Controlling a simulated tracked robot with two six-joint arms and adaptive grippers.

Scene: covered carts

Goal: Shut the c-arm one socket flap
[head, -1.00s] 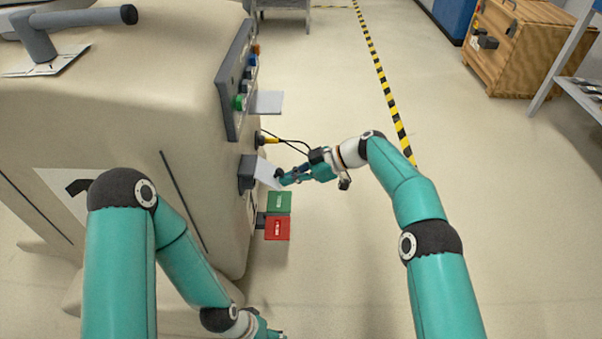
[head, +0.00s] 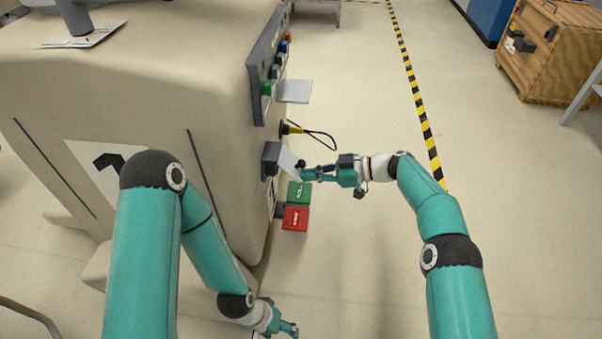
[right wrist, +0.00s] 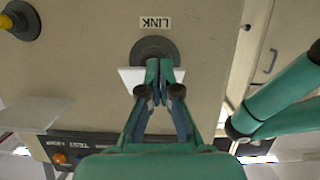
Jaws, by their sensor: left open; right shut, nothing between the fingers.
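A white flap (head: 289,162) stands out at a tilt from a dark socket (head: 270,160) on the side of the beige covered cart (head: 215,75). In the right wrist view the flap (right wrist: 130,76) lies below the round dark socket (right wrist: 154,48), under a label reading LINK upside down. My right gripper (head: 302,173) is shut and empty, its tips at the flap's outer side. In the right wrist view the fingertips (right wrist: 159,70) overlap the flap and hide its middle; contact is hard to tell. My left gripper (head: 293,329) is open, low beside the cart.
A second pale flap (head: 295,91) sticks out near the grey panel (head: 265,65). A yellow plug with a black cable (head: 318,135) lies just above the socket. Green (head: 299,192) and red (head: 295,217) boxes sit just below.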

